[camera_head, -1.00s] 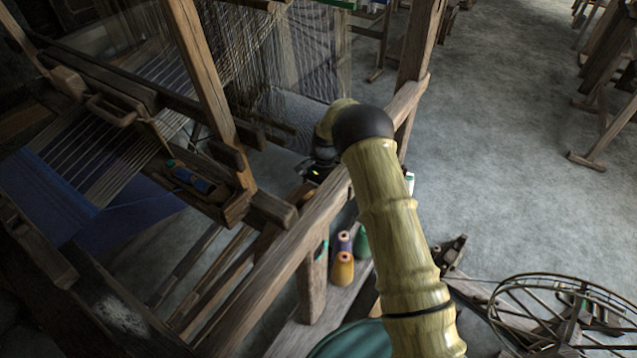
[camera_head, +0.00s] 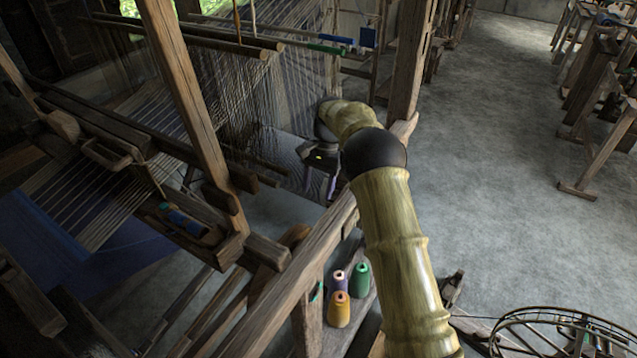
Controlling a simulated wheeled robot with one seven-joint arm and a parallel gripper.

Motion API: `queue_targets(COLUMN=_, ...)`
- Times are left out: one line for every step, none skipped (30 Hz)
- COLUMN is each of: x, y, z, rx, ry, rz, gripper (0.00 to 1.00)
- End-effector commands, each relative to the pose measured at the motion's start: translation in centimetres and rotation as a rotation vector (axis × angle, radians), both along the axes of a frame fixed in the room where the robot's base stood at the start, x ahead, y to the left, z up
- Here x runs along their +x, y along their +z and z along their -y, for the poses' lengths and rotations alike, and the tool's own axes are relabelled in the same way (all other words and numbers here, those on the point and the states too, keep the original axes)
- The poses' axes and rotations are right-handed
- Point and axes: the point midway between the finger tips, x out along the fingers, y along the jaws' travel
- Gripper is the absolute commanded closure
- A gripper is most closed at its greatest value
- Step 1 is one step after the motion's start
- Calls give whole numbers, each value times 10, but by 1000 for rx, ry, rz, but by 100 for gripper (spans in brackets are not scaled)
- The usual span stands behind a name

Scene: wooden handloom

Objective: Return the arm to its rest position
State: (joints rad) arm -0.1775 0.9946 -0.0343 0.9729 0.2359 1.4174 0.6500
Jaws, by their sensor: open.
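My arm, in bamboo-like segments with a black ball joint, reaches up from the bottom of the head view and bends left at the top. My gripper (camera_head: 320,186) hangs below the bent end, over the far side of the loom's side rail. Its two purple-grey fingers point down and stand apart, with nothing seen between them. The wooden handloom (camera_head: 300,258) fills the left and middle, with warp threads (camera_head: 265,95) behind my gripper. The gripper looks close to the loom's threads and beams; I cannot tell whether it touches them.
A shuttle (camera_head: 186,222) lies on the loom at left. A wheel-like frame (camera_head: 560,330) is at lower right. Open floor (camera_head: 480,150) lies to the right.

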Motion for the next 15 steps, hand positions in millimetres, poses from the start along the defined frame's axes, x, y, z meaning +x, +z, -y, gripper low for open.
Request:
queue_targets(x=1, y=4, z=1, rx=0, ry=0, rz=0, gripper=46)
queue_targets(x=1, y=5, z=1, rx=0, ry=0, rz=0, gripper=46)
queue_targets(x=1, y=6, z=1, rx=0, ry=0, rz=0, gripper=46)
queue_targets(x=2, y=7, z=1, rx=-1, ry=0, rz=-1, gripper=46)
queue_targets(x=2, y=7, z=1, rx=-1, ry=0, rz=-1, gripper=46)
queue_targets(x=2, y=7, z=1, rx=-1, ry=0, rz=-1, gripper=46)
queue_targets(x=2, y=7, z=1, rx=-1, ry=0, rz=-1, gripper=46)
queue_targets(x=2, y=7, z=1, rx=-1, ry=0, rz=-1, gripper=46)
queue_targets(x=2, y=7, z=1, rx=0, ry=0, rz=-1, gripper=46)
queue_targets(x=2, y=7, z=1, rx=0, ry=0, rz=-1, gripper=46)
queue_targets(x=2, y=7, z=1, rx=0, ry=0, rz=-1, gripper=46)
queue_targets(x=2, y=7, z=1, rx=0, ry=0, rz=-1, gripper=46)
queue_targets(x=1, y=7, z=1, rx=0, ry=0, rz=-1, gripper=46)
queue_targets(x=1, y=7, z=1, rx=0, ry=0, rz=-1, gripper=46)
queue_targets(x=1, y=7, z=1, rx=0, ry=0, rz=-1, gripper=46)
